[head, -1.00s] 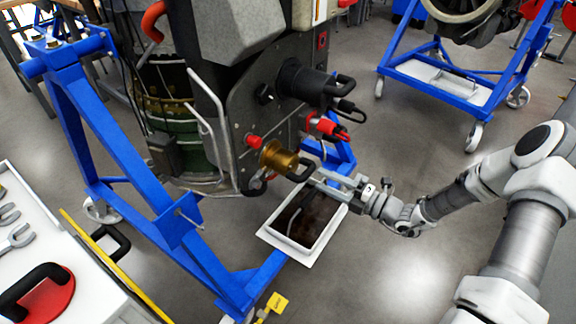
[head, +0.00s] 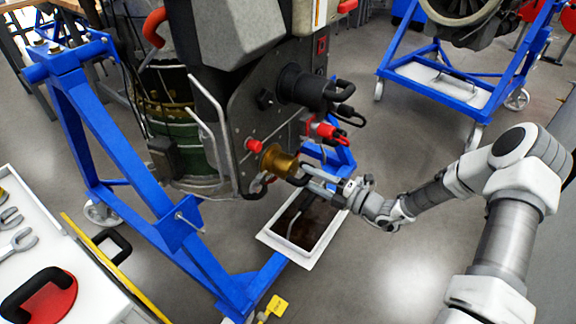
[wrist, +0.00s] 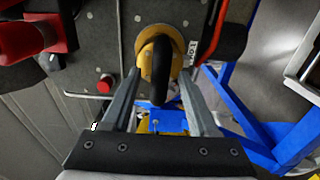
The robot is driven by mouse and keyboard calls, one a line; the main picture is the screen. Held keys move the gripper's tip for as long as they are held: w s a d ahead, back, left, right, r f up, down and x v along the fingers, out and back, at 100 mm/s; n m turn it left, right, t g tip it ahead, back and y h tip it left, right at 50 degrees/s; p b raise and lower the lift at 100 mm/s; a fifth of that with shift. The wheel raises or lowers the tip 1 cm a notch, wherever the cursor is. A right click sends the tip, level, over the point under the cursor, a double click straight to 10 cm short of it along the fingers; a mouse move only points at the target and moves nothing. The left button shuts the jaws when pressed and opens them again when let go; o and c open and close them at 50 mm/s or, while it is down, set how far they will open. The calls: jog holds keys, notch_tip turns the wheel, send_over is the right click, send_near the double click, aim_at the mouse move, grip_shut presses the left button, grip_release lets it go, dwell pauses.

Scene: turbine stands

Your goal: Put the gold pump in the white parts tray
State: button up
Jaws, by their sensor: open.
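The gold pump (head: 279,160), a brass-coloured cylinder with a curved black handle, is mounted on the dark side panel of the engine unit. In the wrist view its round gold end (wrist: 162,45) is ahead, with the black handle hanging down between my finger tips. My gripper (head: 306,178) is open, its two fingers either side of the handle; I cannot tell if they touch it. A white-rimmed tray (head: 277,246) with a dark inside lies on the floor below. A white surface (head: 88,292) with tools is at the lower left; I cannot tell which is the parts tray.
A red connector (head: 322,129) and a black cylinder with handle (head: 302,88) sit above the pump. Blue stand legs (head: 110,140) frame the left side. A red disc with a black handle (head: 45,302) lies on the white surface. The floor at right is open.

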jog(key=shift+p, duration=0.45)
dwell(0.3)
grip_shut()
dwell(1.3)
jog(key=shift+r, duration=0.1)
